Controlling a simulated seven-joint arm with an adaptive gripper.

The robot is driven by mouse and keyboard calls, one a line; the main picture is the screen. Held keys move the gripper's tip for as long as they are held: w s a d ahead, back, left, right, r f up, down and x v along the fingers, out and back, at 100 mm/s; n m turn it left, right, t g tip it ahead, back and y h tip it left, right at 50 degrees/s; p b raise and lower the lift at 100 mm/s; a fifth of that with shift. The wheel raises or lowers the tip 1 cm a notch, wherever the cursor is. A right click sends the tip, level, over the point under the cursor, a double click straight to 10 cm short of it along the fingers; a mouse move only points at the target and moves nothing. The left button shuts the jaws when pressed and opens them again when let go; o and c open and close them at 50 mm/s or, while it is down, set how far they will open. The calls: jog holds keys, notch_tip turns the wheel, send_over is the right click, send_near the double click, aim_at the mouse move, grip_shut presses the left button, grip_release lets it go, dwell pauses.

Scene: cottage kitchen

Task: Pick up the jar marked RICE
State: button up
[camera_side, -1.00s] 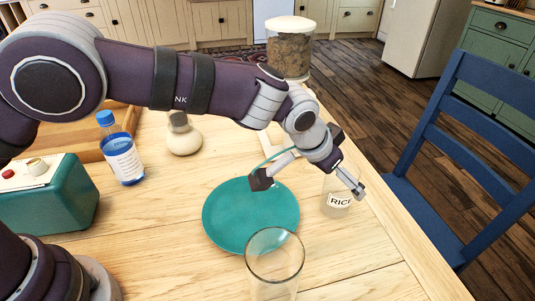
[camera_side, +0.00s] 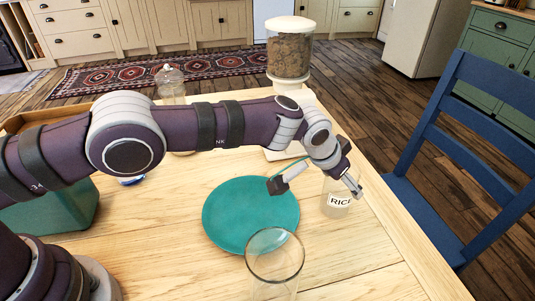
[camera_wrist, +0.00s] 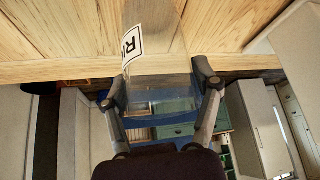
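The RICE jar (camera_side: 337,205) is a clear glass jar with a white label, standing near the right edge of the table, just right of the green plate. In the wrist view the jar (camera_wrist: 165,68) appears between the two fingers, its label tipped at the upper left. My gripper (camera_side: 318,188) is open. In the side view one finger is over the plate, left of the jar and apart from it; the other overlaps the jar's upper right. In the wrist view my gripper (camera_wrist: 158,88) has a finger on each side of the jar. I cannot tell whether either finger touches it.
The green plate (camera_side: 250,225) lies left of the jar, and a clear drinking glass (camera_side: 275,265) stands in front of it. A tall dispenser (camera_side: 289,55) stands behind. A blue chair (camera_side: 455,150) is beyond the table's right edge. A teal box (camera_side: 70,212) is at the left.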

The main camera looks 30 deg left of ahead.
jog(key=c, duration=0.6)
